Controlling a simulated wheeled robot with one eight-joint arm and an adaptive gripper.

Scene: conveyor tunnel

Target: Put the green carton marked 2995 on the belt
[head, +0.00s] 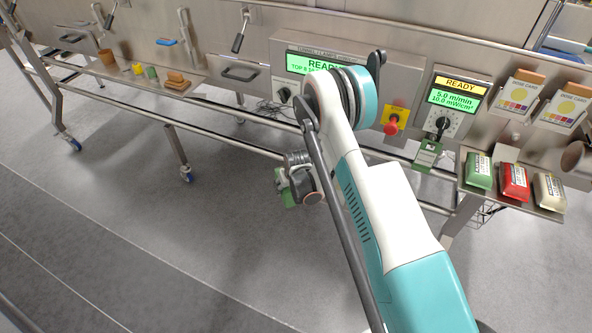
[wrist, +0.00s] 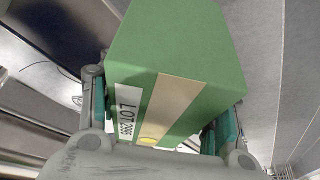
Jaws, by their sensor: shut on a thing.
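A green carton (wrist: 185,50) fills the middle of the wrist view. It has a tan tape strip and a white label reading LOT with a number that looks like 2995. My gripper (wrist: 160,125) is shut on it, one finger on each side. In the head view my gripper (head: 298,186) hangs low in front of the machine, with a bit of the green carton (head: 288,199) showing beside it; my arm stands close by on the right. I cannot make out the belt surface in either view.
A shelf (head: 545,208) at right holds green, red and cream packs. A left shelf (head: 130,75) holds small items. A red stop button (head: 391,127) and a panel reading READY (head: 452,97) are on the machine front. A rail (head: 230,150) runs along it; grey floor is open.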

